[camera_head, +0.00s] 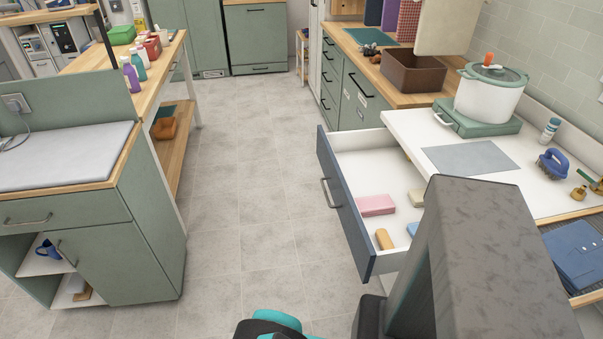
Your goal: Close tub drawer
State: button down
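The drawer with a dark blue front (343,200) stands pulled well out from under the white counter, at the right of the middle in the head view. Its bar handle (327,193) is on the outer face, toward the aisle. Inside the white drawer lie a pink block (375,205), a tan wooden piece (384,239) and a small blue piece (412,229). My grey arm link hides the drawer's near right part.
The tiled floor aisle (235,215) left of the drawer is clear. A green cabinet (150,225) stands at left. A white pot (487,92) on a green base, a grey mat (470,158) and a blue brush (553,163) sit on the white counter.

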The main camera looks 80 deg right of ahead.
aim_at(367, 162)
jog(key=i, duration=0.85)
jog(key=z, duration=0.05)
